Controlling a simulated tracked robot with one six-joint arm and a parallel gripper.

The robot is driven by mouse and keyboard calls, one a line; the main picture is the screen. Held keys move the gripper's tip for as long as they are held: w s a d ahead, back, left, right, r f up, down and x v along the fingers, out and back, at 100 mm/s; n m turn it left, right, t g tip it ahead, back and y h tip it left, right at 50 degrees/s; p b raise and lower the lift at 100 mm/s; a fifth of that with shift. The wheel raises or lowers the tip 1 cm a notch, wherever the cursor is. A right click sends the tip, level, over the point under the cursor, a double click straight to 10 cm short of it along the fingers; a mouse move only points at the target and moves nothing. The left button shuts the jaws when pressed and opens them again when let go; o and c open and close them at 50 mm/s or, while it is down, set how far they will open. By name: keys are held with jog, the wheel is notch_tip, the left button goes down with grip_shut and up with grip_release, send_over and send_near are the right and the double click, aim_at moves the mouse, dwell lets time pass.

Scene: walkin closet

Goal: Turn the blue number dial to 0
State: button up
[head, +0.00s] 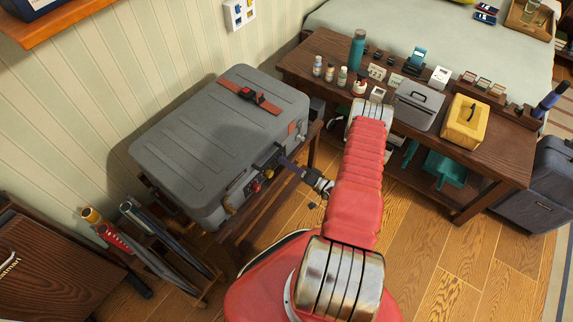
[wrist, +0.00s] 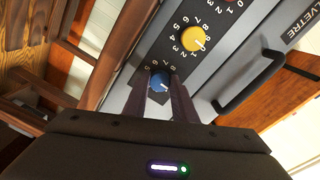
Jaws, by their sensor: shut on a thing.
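The blue number dial (wrist: 158,81) is on the dark panel of a large grey hard case (head: 215,135). In the wrist view it sits between the two fingers of my gripper (wrist: 160,88), which is shut on it. A white pointer mark on the dial points to the lower right in the picture; the digit it meets is hidden or too small to read. In the head view my gripper (head: 286,163) reaches the case's front side and the blue dial is hidden. A yellow dial (wrist: 193,39) and a red dial (wrist: 230,2) are in line beyond the blue one.
A black handle (wrist: 250,82) is beside the dials. The case lies on a wooden stand. A wooden table (head: 470,155) with bottles, a grey box (head: 418,104) and a yellow box (head: 466,122) stands to the right. A rack of tubes (head: 160,240) is at lower left.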

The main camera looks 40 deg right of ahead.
jog(key=shift+s+f, duration=0.1)
jog(key=shift+f, duration=0.15)
jog(key=o, duration=1)
jog(key=shift+r, duration=0.15)
jog(key=shift+o, duration=0.2)
jog(key=v, duration=1.3)
jog(key=shift+s, duration=0.35)
jog(key=shift+d, duration=0.15)
